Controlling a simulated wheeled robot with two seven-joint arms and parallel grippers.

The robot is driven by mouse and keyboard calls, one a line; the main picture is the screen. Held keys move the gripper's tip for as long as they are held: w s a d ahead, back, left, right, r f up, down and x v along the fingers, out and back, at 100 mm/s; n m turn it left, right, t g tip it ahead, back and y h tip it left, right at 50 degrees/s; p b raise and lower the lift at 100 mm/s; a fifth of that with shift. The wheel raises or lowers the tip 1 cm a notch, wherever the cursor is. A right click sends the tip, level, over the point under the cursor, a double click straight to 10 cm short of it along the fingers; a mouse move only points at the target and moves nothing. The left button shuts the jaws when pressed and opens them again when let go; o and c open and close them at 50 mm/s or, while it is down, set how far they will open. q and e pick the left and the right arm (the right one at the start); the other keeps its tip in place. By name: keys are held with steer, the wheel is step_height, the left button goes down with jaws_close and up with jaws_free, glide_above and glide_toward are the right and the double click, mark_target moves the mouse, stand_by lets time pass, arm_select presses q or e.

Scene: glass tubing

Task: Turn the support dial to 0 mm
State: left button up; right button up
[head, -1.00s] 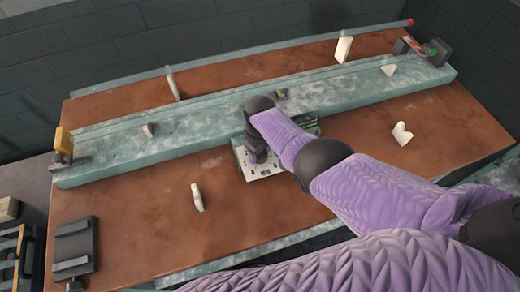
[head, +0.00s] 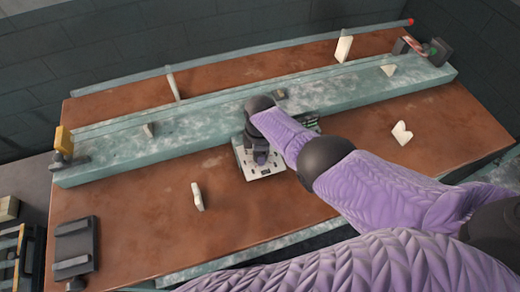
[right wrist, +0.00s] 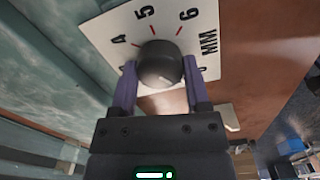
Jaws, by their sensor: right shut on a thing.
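The support dial is a round dark knob (right wrist: 157,66) on a white scale plate (right wrist: 104,32). In the right wrist view the red ticks and figures 4, 5, 6 and "MM" show; the lower part of the scale is hidden behind my gripper. A pale mark shows on the knob's face, too small to read reliably. My right gripper (right wrist: 160,70) is shut on the knob, a purple finger on each side. In the head view the plate (head: 270,172) sits in front of the long teal beam, and my right gripper (head: 261,156) is over it. My left gripper is not in view.
The teal beam (head: 200,132) runs across the brown tabletop (head: 150,220). Small cream pieces stand in front, left (head: 197,197) and right (head: 401,133). A yellow-and-grey fitting (head: 64,143) is at the beam's left end, a dark block (head: 438,52) at its right.

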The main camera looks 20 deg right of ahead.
steer(key=shift+n, duration=1)
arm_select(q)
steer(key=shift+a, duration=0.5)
arm_select(e)
steer(key=shift+n, duration=0.4)
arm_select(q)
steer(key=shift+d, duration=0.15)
arm_select(e)
steer(key=o, duration=1.3)
arm_select(q)
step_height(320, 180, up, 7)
steer(key=p, duration=0.6)
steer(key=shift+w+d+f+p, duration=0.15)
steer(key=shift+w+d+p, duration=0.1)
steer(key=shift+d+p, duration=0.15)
arm_select(e)
step_height(320, 180, up, 10)
steer(key=shift+f, duration=0.1)
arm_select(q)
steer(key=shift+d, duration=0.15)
